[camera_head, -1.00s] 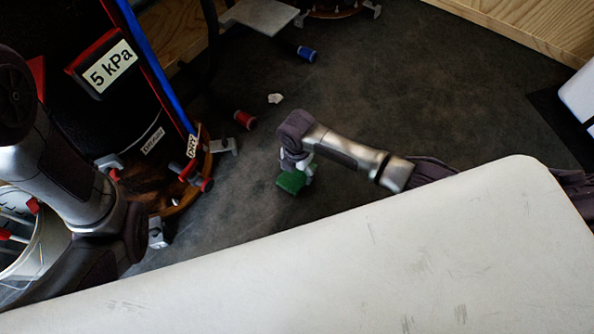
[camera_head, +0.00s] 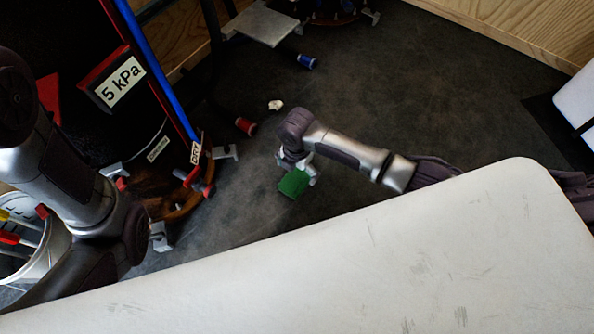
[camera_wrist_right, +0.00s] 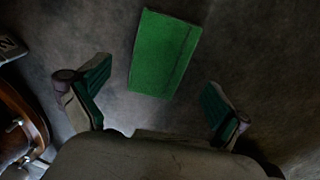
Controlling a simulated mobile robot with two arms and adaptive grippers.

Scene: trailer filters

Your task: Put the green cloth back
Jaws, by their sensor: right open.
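The green cloth (camera_head: 294,184) is a flat rectangle below my right gripper (camera_head: 301,171) in the head view, over the dark floor. In the right wrist view the cloth (camera_wrist_right: 164,54) appears whole, slightly tilted, just beyond and between the spread fingers. My right gripper (camera_wrist_right: 157,92) is open, with green-lined fingers on either side and apart from the cloth. I cannot tell for sure whether the cloth lies fully on the floor. My left arm comes in at the left of the head view, but its gripper is not visible.
A dark drum labelled 5 kPa (camera_head: 118,82) stands at the left on a round wooden base. A red cylinder (camera_head: 245,127), a blue one (camera_head: 306,62) and a white scrap (camera_head: 275,105) lie on the floor. A white bucket (camera_head: 45,262) is at lower left. A white surface (camera_head: 350,270) fills the foreground.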

